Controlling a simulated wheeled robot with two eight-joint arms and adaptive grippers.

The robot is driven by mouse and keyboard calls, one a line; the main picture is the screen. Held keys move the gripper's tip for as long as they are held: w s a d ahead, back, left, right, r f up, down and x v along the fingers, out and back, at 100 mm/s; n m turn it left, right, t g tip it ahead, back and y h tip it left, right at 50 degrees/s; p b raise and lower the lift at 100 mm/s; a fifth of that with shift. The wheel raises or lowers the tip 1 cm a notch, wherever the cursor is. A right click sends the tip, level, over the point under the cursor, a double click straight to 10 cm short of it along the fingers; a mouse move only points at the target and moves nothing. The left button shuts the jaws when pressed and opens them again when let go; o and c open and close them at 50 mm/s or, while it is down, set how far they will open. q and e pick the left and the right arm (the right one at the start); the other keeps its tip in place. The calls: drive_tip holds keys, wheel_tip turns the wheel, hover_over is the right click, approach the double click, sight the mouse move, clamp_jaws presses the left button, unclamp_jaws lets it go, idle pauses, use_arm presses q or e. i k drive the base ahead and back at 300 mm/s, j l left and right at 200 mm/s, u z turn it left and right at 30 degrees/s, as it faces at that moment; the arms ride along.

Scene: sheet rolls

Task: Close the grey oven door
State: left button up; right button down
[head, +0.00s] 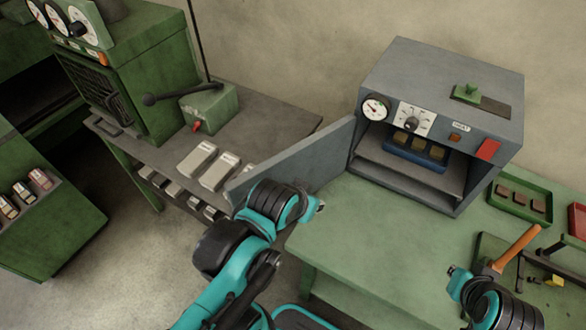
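The grey oven (482,113) stands on the green bench. Its grey door (305,157) is wide open, swung out to the left from the oven's left front edge. The dark cavity shows a shelf and a blue tray (408,159) holding brownish blocks. My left gripper (320,204) is just below the door's lower edge in the picture, and my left wrist covers part of the door's near end. I cannot tell whether they touch. My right gripper (455,271) is over the bench at the lower right, apart from the oven. The fingers of both are too small to read.
The green bench top (350,235) is clear before the oven. A green tray of blocks (522,199), an orange-handled tool (515,248) and a red bin (578,218) are to the right. A grey side table (255,117) with pale blocks stands left, behind the door.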

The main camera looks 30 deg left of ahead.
sight(321, 156)
drive_tip(key=k+j+z, duration=0.25)
drive_tip(key=j, duration=0.25)
drive_tip(key=k+j+z, duration=0.3)
drive_tip(key=k+j, duration=0.15)
drive_tip(key=j+z, duration=0.15)
drive_tip(key=j, duration=0.25)
drive_tip(key=k+j+z, duration=0.15)
drive_tip(key=j, duration=0.2)
drive_tip(key=k+j+z, duration=0.15)
drive_tip(key=j, duration=0.25)
drive_tip(key=k+j+z, duration=0.15)
drive_tip(key=j, duration=0.2)
drive_tip(key=k+j+z, duration=0.15)
drive_tip(key=j, duration=0.2)
drive_tip(key=i+j, duration=0.1)
drive_tip(key=j, duration=0.3)
drive_tip(key=i+j+z, duration=0.1)
drive_tip(key=j, duration=0.25)
drive_tip(key=l+u, duration=0.35)
drive_tip(key=k+l+u, duration=0.15)
drive_tip(key=u, duration=0.2)
